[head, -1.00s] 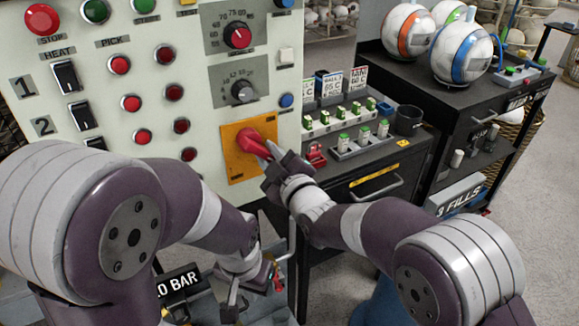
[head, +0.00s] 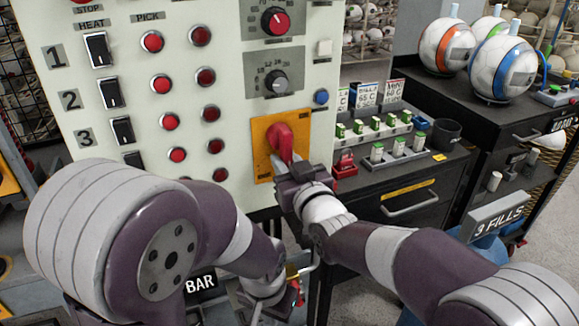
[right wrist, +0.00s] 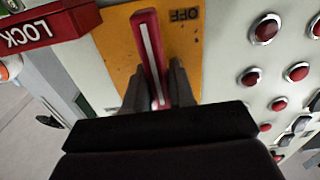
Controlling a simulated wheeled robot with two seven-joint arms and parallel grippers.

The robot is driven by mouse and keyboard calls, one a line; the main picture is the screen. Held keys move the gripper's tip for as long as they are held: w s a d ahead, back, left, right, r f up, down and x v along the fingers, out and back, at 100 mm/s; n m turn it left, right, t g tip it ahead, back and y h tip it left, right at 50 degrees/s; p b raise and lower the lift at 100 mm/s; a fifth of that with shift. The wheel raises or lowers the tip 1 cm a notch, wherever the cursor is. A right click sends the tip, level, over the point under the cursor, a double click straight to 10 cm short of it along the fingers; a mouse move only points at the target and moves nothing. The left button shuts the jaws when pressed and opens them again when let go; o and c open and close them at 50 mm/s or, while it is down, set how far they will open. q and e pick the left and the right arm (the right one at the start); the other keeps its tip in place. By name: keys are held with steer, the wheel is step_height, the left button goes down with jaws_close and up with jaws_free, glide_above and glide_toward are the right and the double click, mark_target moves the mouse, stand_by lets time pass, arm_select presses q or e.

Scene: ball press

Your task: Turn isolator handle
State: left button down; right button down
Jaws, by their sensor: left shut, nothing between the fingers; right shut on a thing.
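The red isolator handle (head: 281,138) sits on an orange-yellow plate (head: 262,132) at the lower right of the pale control panel. It points almost straight down in the head view. My right gripper (head: 290,168) is shut on the handle's lower end. In the right wrist view the handle (right wrist: 149,50), with a pale stripe along it, lies between the two dark fingers (right wrist: 156,88). The word OFF stands upside down beside it on the plate. My left gripper (head: 256,312) is shut and empty, low under the panel and partly hidden by its own arm.
Red buttons (head: 171,122) and black switches (head: 117,95) lie left of the plate. Dials (head: 276,82) are above it. A red LOCK block (right wrist: 45,32) is close to the handle side in the wrist view. A dark cabinet (head: 405,190) stands right of the panel.

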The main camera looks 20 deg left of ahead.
steer(key=shift+f+m, duration=0.15)
steer(key=shift+m, duration=0.15)
steer(key=c, duration=1)
jaws_free()
steer(key=shift+s, duration=0.1)
steer(key=shift+c, duration=0.2)
steer(key=b+v, duration=0.1)
steer(key=v, duration=1.1)
steer(key=shift+s+d, duration=0.15)
steer(key=shift+s, duration=0.1)
